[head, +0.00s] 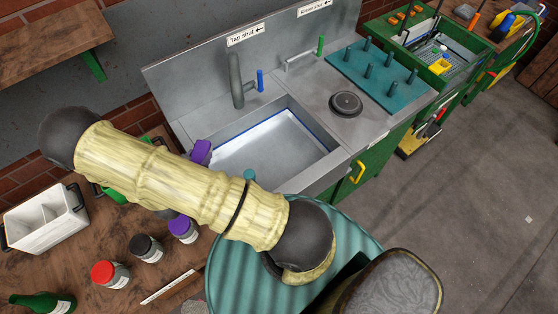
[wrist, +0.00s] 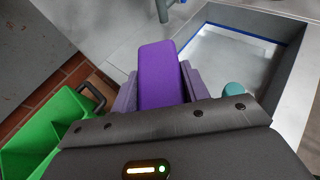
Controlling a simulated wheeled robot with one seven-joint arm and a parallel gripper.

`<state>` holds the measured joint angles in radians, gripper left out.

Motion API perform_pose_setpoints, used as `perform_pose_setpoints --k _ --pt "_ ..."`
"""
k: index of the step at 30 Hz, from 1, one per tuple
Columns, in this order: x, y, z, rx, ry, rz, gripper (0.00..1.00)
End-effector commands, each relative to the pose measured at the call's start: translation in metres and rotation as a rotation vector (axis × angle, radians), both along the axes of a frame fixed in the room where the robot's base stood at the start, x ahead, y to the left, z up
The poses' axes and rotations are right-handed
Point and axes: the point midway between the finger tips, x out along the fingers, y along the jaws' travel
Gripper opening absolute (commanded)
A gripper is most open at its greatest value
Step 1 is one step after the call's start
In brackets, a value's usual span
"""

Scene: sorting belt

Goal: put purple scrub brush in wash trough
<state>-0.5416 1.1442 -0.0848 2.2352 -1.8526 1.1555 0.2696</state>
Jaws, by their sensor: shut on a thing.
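The purple scrub brush (wrist: 160,75) is held between the fingers of my gripper (wrist: 158,90) in the wrist view. My gripper is shut on it. In the head view the brush (head: 201,152) shows just past my arm, at the left edge of the wash trough. The wash trough (head: 318,142) is a grey metal basin with a pale bottom and a blue line along its inner wall. It also shows in the wrist view (wrist: 285,92), to the right of the brush. My arm hides the gripper in the head view. I cannot tell how high the brush is.
A tap (head: 236,80) with a blue handle stands behind the trough. A teal peg board (head: 378,72) and a round black drain (head: 346,103) are at right. Jars, including a red-lidded one (head: 110,274), and a white caddy (head: 45,222) stand on the wooden bench. A green container (wrist: 45,135) is at lower left.

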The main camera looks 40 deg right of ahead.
Motion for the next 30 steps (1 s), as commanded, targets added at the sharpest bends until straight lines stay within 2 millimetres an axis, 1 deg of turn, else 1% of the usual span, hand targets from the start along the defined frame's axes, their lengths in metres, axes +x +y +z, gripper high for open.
perform_pose_setpoints --k 5,8,11,16,21,30 --pt "0.002 -0.005 -0.005 0.000 -0.001 -0.016 0.21" --pt "0.005 -0.015 -0.013 0.000 -0.003 -0.049 0.21" --pt "0.010 -0.032 -0.024 0.001 -0.003 -0.099 0.21" --pt "0.018 -0.067 -0.043 0.002 -0.006 -0.209 0.21" --pt "0.021 -0.102 -0.060 0.002 -0.006 -0.324 0.21" --pt "0.018 -0.164 -0.091 0.001 -0.006 -0.525 0.21"
